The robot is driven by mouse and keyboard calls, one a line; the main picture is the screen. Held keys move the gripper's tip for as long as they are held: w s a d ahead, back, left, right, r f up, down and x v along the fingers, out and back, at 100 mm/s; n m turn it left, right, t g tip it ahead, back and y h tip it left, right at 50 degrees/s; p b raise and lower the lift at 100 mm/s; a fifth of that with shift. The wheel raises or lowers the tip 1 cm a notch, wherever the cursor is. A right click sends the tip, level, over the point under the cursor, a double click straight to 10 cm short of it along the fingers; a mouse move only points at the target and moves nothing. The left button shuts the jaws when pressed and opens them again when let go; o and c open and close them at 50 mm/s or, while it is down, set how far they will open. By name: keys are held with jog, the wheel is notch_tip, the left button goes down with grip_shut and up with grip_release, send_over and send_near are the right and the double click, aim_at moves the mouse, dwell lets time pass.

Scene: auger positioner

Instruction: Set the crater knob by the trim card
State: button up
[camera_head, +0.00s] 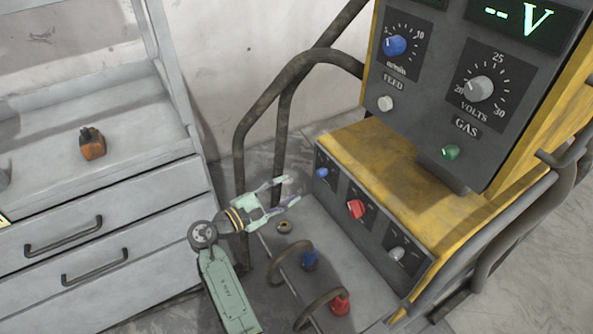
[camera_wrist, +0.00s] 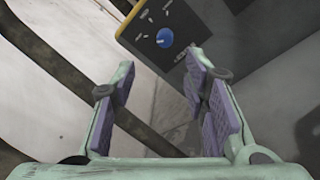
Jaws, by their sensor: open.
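My gripper (camera_head: 286,191) is open and empty, just left of the machine's lower panel. In the wrist view, its two purple-padded fingers (camera_wrist: 160,70) stand apart, with a small blue knob (camera_wrist: 165,37) beyond them. The lower-panel labels are too small to read, so I cannot tell which knob is crater. No trim card is readable; a yellow-edged piece (camera_head: 4,220) shows at the left edge.
Dark tube rails (camera_head: 240,150) stand left of the machine. Cables with blue (camera_head: 310,260) and red (camera_head: 340,304) plugs lie below the panel. Drawers (camera_head: 110,235) stand left.

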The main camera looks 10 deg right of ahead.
aim_at(319, 175)
jog(key=shift+g+h, duration=0.3)
jog(key=shift+g, duration=0.1)
jog(key=p+x, duration=0.1)
jog(key=x, duration=0.9)
jog(key=shift+d+f+p, duration=0.2)
jog(key=shift+d+p, duration=0.2)
jog(key=shift+d, duration=0.05)
jog(key=shift+c, duration=0.2)
grip_shut()
